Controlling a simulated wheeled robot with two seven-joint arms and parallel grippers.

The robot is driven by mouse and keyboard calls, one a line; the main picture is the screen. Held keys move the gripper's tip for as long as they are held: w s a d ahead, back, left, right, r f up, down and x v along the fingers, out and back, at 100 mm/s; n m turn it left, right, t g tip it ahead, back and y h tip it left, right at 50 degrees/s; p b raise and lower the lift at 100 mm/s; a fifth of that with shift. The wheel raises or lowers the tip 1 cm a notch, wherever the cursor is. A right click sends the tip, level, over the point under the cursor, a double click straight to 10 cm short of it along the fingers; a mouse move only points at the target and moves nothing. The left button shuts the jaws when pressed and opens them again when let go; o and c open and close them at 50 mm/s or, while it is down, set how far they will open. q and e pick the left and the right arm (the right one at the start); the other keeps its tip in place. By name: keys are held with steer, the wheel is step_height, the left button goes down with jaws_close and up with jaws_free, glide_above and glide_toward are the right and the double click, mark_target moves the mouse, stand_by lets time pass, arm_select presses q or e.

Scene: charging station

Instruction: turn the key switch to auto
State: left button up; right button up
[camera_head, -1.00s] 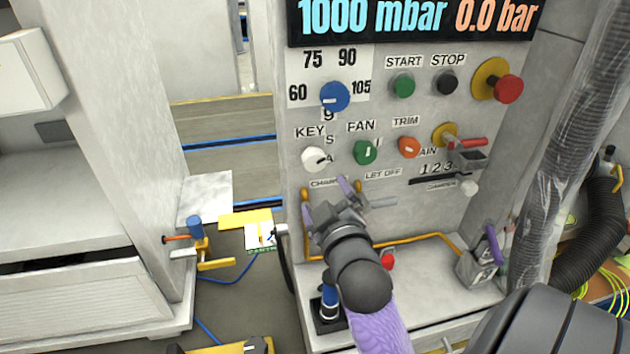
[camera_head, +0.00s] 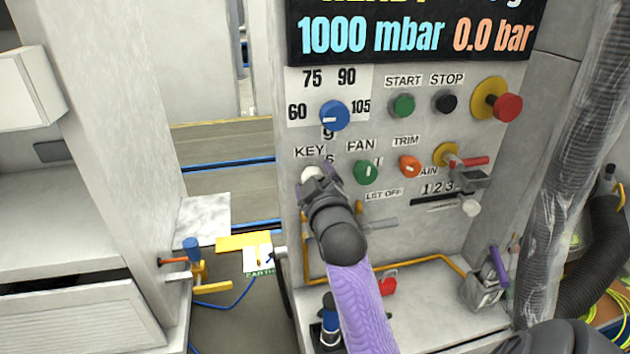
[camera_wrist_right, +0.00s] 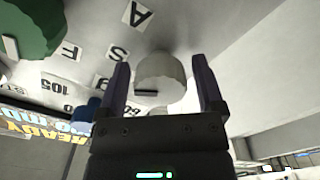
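The key switch is a white round knob (camera_head: 312,174) under the KEY label on the grey panel, partly hidden by my right gripper in the head view. In the right wrist view the knob (camera_wrist_right: 160,80) sits between the two spread fingers, with gaps on both sides and a dark mark on its face. Letters S (camera_wrist_right: 119,53) and A (camera_wrist_right: 138,13) show beside it. My right gripper (camera_head: 318,172) is open at the knob; it also shows in the right wrist view (camera_wrist_right: 162,90). My left gripper is not in view.
Close to the knob are the green FAN knob (camera_head: 366,172), the orange TRIM knob (camera_head: 409,166) and the blue dial (camera_head: 334,115). A grey lever (camera_head: 380,223) sticks out below. A yellow pipe (camera_head: 400,262) runs along the panel's lower part.

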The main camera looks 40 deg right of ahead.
steer(key=c, duration=1)
